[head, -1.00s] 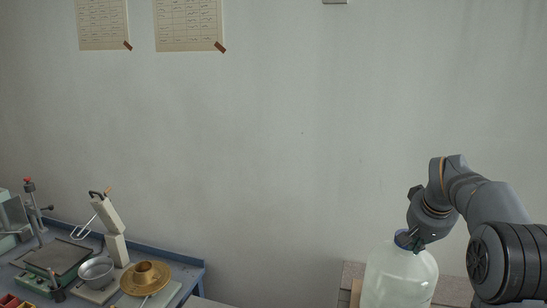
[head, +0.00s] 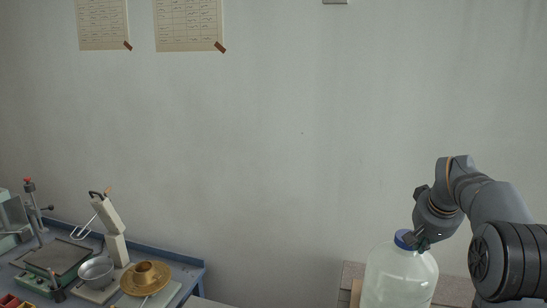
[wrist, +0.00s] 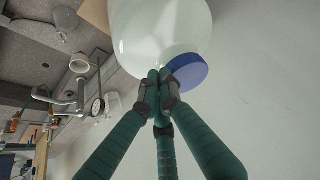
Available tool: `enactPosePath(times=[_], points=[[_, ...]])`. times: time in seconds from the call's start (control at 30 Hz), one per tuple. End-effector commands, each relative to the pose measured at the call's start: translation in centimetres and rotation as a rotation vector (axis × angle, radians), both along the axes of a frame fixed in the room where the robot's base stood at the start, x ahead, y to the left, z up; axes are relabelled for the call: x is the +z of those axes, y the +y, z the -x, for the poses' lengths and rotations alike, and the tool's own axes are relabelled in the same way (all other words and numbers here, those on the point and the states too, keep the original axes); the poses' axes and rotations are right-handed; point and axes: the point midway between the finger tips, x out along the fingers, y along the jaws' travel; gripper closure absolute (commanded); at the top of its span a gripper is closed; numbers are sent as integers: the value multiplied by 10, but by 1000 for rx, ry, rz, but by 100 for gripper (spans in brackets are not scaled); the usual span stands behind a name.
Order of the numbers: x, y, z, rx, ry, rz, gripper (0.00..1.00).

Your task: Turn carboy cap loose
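The clear carboy (head: 398,277) stands upright at the lower right of the head view. Its blue cap (head: 402,239) sits at the top of the neck; how tight it is cannot be told. In the wrist view the carboy (wrist: 150,30) fills the top and the cap (wrist: 187,73) shows just right of my fingertips. My gripper (head: 419,242) is at the right side of the cap. In the wrist view the green fingers of my gripper (wrist: 160,80) come together at their tips, with nothing seen between them. Whether they touch the cap is unclear.
A blue bench (head: 190,276) at the lower left holds a brass dish (head: 147,278), a metal bowl (head: 96,269) and a stand. Bench fittings (wrist: 80,90) show at left in the wrist view.

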Motion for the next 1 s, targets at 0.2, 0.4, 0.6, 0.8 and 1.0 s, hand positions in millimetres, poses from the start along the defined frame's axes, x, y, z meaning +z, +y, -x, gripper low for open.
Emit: enactPosePath(times=[0.2,0.4,0.6,0.8,1.0], points=[[-1,0,4,-1,0,0,100],[4,0,8,0,0,0,100],[27,-1,8,0,-1,0,100],[54,0,8,0,0,0,100],[61,-1,8,-1,1,-1,100]])
